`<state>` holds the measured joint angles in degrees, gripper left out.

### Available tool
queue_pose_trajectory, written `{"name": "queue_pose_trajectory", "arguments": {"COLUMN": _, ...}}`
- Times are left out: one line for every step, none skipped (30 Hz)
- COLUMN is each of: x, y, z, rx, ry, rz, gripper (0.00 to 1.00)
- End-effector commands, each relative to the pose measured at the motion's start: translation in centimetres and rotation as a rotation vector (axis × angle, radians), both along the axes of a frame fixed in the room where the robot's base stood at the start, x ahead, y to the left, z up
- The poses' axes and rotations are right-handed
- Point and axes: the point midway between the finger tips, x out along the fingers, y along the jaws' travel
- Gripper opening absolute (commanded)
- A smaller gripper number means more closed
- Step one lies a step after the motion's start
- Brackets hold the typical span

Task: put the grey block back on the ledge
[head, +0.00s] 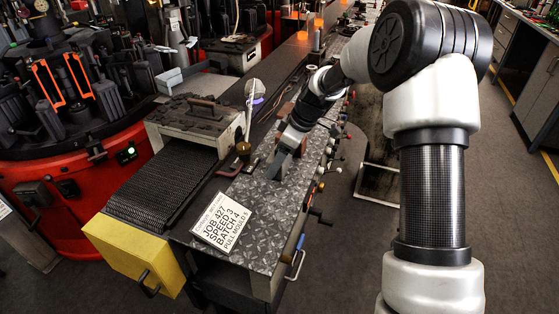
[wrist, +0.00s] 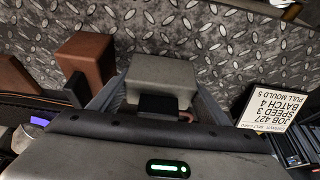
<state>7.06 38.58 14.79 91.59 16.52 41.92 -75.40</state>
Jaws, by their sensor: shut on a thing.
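The grey block (wrist: 160,78) sits between the two fingers of my gripper (wrist: 158,92) in the wrist view, and the fingers are shut on it. In the head view my gripper (head: 279,164) points down at the diamond-plate ledge (head: 252,213). The block is hard to make out there against the grey fingers. The ledge also fills the top of the wrist view (wrist: 225,30). I cannot tell whether the block touches the plate or is just above it.
In the wrist view a brown block (wrist: 86,55) stands just left of the grey block, with another brown block (wrist: 14,76) farther left. A white job sign (head: 223,223) lies toward the ledge's near end. Knobs and handles (head: 321,187) line its right side. A dark conveyor (head: 160,186) lies left.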

Motion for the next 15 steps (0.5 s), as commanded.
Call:
{"name": "queue_pose_trajectory", "arguments": {"x": 0.13, "y": 0.07, "z": -0.15, "rx": 0.001, "ry": -0.005, "rz": -0.001, "gripper": 0.22}}
{"name": "queue_pose_trajectory", "arguments": {"x": 0.16, "y": 0.07, "z": -0.20, "rx": 0.001, "ry": -0.005, "rz": -0.001, "gripper": 0.22}}
{"name": "queue_pose_trajectory", "arguments": {"x": 0.18, "y": 0.07, "z": -0.19, "rx": 0.001, "ry": -0.006, "rz": 0.000, "gripper": 0.22}}
{"name": "queue_pose_trajectory", "arguments": {"x": 0.18, "y": 0.07, "z": -0.16, "rx": 0.001, "ry": -0.007, "rz": 0.000, "gripper": 0.22}}
{"name": "queue_pose_trajectory", "arguments": {"x": 0.18, "y": 0.07, "z": -0.15, "rx": 0.001, "ry": -0.007, "rz": 0.000, "gripper": 0.22}}
{"name": "queue_pose_trajectory", "arguments": {"x": 0.18, "y": 0.06, "z": -0.14, "rx": 0.001, "ry": -0.006, "rz": 0.000, "gripper": 0.22}}
{"name": "queue_pose_trajectory", "arguments": {"x": 0.17, "y": 0.05, "z": -0.15, "rx": 0.001, "ry": -0.006, "rz": 0.000, "gripper": 0.22}}
{"name": "queue_pose_trajectory", "arguments": {"x": 0.17, "y": 0.05, "z": -0.17, "rx": 0.001, "ry": -0.006, "rz": 0.000, "gripper": 0.22}}
{"name": "queue_pose_trajectory", "arguments": {"x": 0.16, "y": 0.05, "z": -0.27, "rx": 0.001, "ry": -0.006, "rz": -0.001, "gripper": 0.22}}
{"name": "queue_pose_trajectory", "arguments": {"x": 0.16, "y": 0.05, "z": -0.38, "rx": 0.001, "ry": -0.006, "rz": -0.001, "gripper": 0.22}}
{"name": "queue_pose_trajectory", "arguments": {"x": 0.17, "y": 0.04, "z": -0.50, "rx": 0.001, "ry": -0.006, "rz": -0.001, "gripper": 0.22}}
{"name": "queue_pose_trajectory", "arguments": {"x": 0.16, "y": 0.03, "z": -0.63, "rx": 0.001, "ry": -0.006, "rz": -0.001, "gripper": 0.22}}
{"name": "queue_pose_trajectory", "arguments": {"x": 0.06, "y": -0.01, "z": -0.62, "rx": 0.000, "ry": -0.003, "rz": 0.000, "gripper": 0.75}}
{"name": "queue_pose_trajectory", "arguments": {"x": 0.06, "y": 0.00, "z": -0.60, "rx": 0.000, "ry": -0.002, "rz": -0.001, "gripper": 0.78}}
{"name": "queue_pose_trajectory", "arguments": {"x": 0.05, "y": 0.00, "z": -0.61, "rx": 0.000, "ry": -0.002, "rz": -0.001, "gripper": 0.78}}
